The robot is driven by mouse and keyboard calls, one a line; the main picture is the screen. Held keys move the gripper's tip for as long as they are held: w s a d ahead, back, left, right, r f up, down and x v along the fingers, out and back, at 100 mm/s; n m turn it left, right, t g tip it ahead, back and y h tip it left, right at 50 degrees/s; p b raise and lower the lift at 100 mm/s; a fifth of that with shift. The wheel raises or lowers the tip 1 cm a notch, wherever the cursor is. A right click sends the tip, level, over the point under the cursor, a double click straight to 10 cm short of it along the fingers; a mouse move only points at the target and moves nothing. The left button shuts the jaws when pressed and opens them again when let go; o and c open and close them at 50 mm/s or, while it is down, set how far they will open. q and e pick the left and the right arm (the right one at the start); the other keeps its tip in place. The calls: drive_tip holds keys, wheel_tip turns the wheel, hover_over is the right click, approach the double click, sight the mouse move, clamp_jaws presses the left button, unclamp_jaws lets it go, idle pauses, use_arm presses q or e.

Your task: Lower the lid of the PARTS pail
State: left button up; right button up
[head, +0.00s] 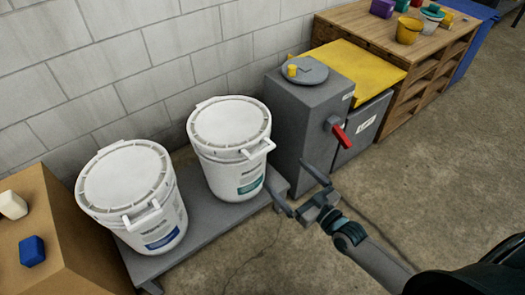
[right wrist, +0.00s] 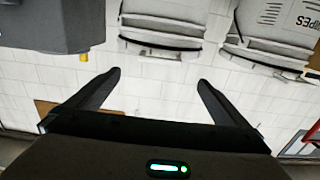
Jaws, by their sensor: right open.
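Two white pails with round white lids stand side by side on a low grey platform. The right pail (head: 222,165) has a teal label, the left pail (head: 150,221) a blue one; I cannot read PARTS on either. In the right wrist view, upside down, one pail (right wrist: 285,28) carries lettering like "ipes"; another (right wrist: 165,18) is at top centre. The right pail's lid (head: 229,122) and the left pail's lid (head: 122,181) look down; a small gap cannot be ruled out. My right gripper (head: 291,178) is open and empty, right of the right pail, apart from it. My left gripper is not in view.
A grey cabinet (head: 292,130) with a red lever (head: 341,132) stands right of the pails. Beyond it are a yellow-topped bin (head: 350,64) and a wooden bench (head: 382,30). A brown box (head: 60,245) is at left. The concrete floor (head: 440,170) at right is clear.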

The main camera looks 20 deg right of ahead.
sight(262, 151)
drive_tip(key=x, duration=1.1)
drive_tip(key=shift+w, duration=0.3)
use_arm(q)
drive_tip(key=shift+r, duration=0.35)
use_arm(e)
drive_tip(key=shift+x, duration=0.8)
drive_tip(key=shift+a, duration=0.1)
drive_tip(key=c, duration=1.5)
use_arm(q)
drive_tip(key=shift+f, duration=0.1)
use_arm(e)
drive_tip(key=shift+r, duration=0.1)
